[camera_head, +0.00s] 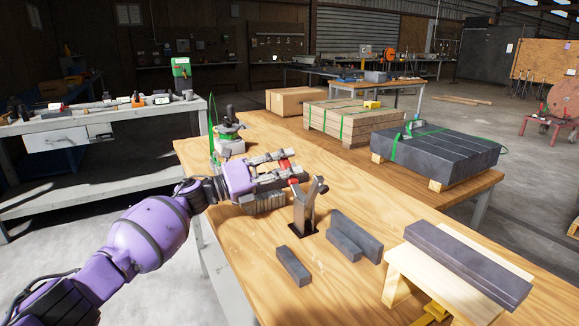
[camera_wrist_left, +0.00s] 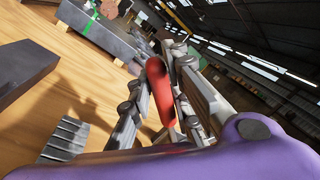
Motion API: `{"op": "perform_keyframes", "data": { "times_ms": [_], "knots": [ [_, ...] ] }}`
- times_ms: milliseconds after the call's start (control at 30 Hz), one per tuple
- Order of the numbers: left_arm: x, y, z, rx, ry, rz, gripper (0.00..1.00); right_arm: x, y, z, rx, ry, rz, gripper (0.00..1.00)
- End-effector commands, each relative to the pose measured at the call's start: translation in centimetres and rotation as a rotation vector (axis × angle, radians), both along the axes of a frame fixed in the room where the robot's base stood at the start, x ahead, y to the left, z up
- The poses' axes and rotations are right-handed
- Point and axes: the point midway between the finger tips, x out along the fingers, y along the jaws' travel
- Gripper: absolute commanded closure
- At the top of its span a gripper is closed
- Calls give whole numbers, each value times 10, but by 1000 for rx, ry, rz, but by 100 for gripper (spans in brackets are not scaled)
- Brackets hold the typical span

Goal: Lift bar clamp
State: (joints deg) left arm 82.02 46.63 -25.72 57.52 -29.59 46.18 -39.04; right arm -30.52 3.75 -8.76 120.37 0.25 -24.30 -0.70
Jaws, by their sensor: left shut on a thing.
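My left gripper (camera_head: 285,170) reaches over the wooden workbench from the left and is shut on the red handle of the bar clamp (camera_head: 284,165). In the left wrist view the red handle (camera_wrist_left: 158,92) lies between the two fingers of the gripper (camera_wrist_left: 163,85). The rest of the clamp is mostly hidden by the fingers, and I cannot tell whether it touches anything below. The gripper is just behind and left of a forked steel post (camera_head: 304,211). My right gripper is not in view.
A wooden stand (camera_head: 395,289) bears a dark bar (camera_head: 468,262) at front right. A green-and-grey tool (camera_head: 230,143) stands behind the gripper. Strapped stacks stand farther back.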

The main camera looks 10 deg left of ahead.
Motion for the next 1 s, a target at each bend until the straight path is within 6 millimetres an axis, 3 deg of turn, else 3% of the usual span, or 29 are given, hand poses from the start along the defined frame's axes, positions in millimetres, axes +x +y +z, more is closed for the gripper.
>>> {"op": "perform_keyframes", "data": {
  "times_ms": [633, 667, 800, 1000],
  "knots": [
    [2, 4, -8, -25, 46, 3, 100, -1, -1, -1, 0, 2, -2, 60],
    [2, 4, -8, -25, 45, 3, 79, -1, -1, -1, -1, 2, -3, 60],
    [2, 3, -7, -25, 43, 3, 63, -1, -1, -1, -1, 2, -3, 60],
    [2, 2, -6, -26, 40, 2, 63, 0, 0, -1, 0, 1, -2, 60]
  ]
}}
